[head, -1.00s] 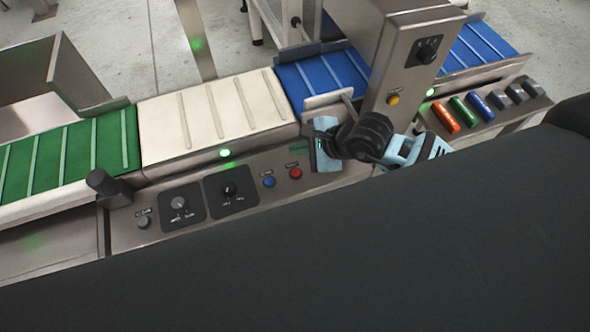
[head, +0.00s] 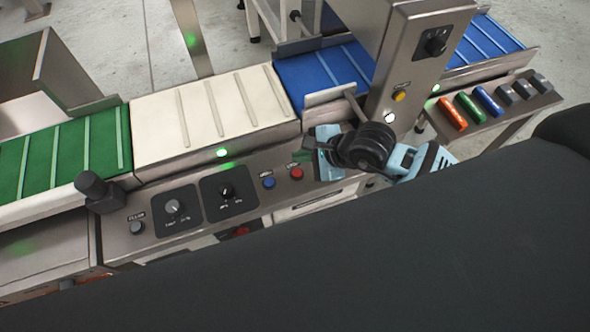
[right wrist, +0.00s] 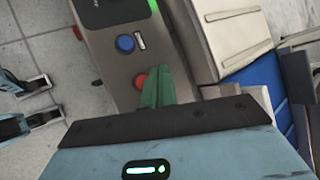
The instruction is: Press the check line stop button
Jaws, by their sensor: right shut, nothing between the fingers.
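The red button (head: 296,173) is at the right end of the steel control panel (head: 150,222), beside a blue button (head: 268,183). The small labels are too blurred to read. My right gripper (head: 303,157) is shut and empty, its green fingertips just behind and right of the red button. In the right wrist view, the shut fingers (right wrist: 157,88) partly overlap the red button (right wrist: 139,82); I cannot tell whether they touch it. My left gripper (right wrist: 48,98) shows at the left edge of that view with its fingers apart, away from the panel.
Two dials (head: 226,191) and a grey button (head: 137,227) are on the panel. Green, white (head: 210,112) and blue belts run behind it. A steel column (head: 410,60) with a yellow button (head: 399,95) stands close right of my gripper. Coloured cylinders (head: 453,114) lie farther right.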

